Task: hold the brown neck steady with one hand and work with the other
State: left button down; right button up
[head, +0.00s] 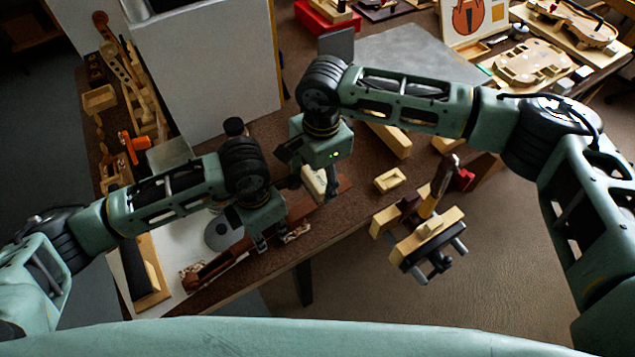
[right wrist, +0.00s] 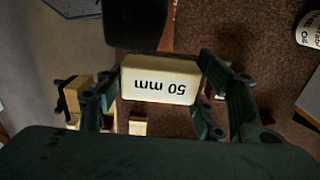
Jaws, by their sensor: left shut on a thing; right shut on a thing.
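The brown neck (head: 213,268) lies along the front of the bench, in the middle of the head view, running from lower left to upper right. My left gripper (head: 262,243) is shut on it around its middle and hides that part. My right gripper (head: 311,178) is shut on a cream block (head: 315,182), above or against the right part of the neck; I cannot tell whether they touch. In the right wrist view the block (right wrist: 160,80) sits between both fingers, with "50 mm" printed on it upside down.
A wooden-jawed vise (head: 428,243) juts from the bench's front edge at right. A tall pale panel (head: 210,75) stands behind my arms. Curled shavings (head: 297,232) lie beside the neck. Violin parts (head: 530,62) lie at the back right.

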pick_arm(q)
jog(key=shift+s+a+f, duration=0.1)
pick_arm(e)
jog(key=shift+r, duration=0.8)
pick_arm(q)
jog(key=shift+s, duration=0.1)
pick_arm(e)
jog(key=shift+r, duration=1.55)
pick_arm(q)
jog(key=shift+f+b, duration=0.25)
jog(key=shift+b, duration=0.15)
pick_arm(e)
jog(key=shift+f, duration=0.4)
pick_arm(q)
jog(key=c, duration=1.4)
grip_release()
pick_arm(e)
jog(key=shift+w, duration=0.1)
pick_arm(q)
jog(key=shift+r, duration=0.15)
